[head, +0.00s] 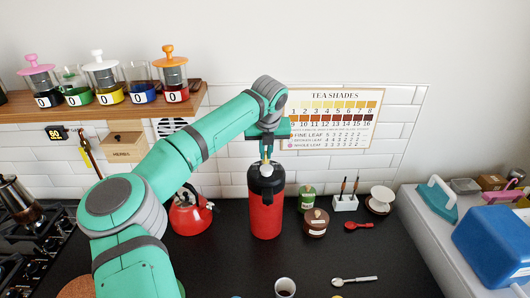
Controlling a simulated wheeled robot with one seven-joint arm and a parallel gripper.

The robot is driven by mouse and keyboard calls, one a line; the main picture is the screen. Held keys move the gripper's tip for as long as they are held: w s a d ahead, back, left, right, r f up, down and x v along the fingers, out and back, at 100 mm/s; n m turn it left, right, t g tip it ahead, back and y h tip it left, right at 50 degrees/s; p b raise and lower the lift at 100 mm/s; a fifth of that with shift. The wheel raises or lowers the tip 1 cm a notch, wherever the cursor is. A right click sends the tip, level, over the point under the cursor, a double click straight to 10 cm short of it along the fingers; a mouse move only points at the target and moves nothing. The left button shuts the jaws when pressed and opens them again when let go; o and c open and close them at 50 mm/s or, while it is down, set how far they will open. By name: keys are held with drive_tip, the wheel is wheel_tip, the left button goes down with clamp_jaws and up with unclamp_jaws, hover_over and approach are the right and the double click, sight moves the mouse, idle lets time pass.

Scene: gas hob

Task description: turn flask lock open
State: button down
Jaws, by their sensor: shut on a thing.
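A tall red flask (265,216) with a black top stands upright on the dark counter near the middle of the head view. A small pale round piece on its top (266,170), likely the lock, shows just below my fingertips. My gripper (266,157) comes down from above onto the flask's top. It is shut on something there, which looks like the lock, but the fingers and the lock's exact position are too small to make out.
A red kettle (190,213) stands left of the flask, beyond my arm. A green-labelled jar (306,198), a brown pot (316,223) and a white holder (345,202) stand to the right. A cup (285,287) and spoon (354,281) are in front.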

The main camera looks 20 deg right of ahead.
drive_tip(key=n, duration=0.1)
drive_tip(key=n+y, duration=0.1)
drive_tip(key=n, duration=0.1)
drive_tip(key=shift+d+n+y, duration=0.2)
drive_tip(key=shift+n+y, duration=0.1)
drive_tip(key=shift+d+f+n+y, duration=0.15)
drive_tip(key=shift+n+y, duration=0.55)
drive_tip(key=shift+n, duration=1.2)
drive_tip(key=c, duration=1.9)
unclamp_jaws()
drive_tip(key=shift+o, duration=0.2)
drive_tip(key=shift+r, duration=0.2)
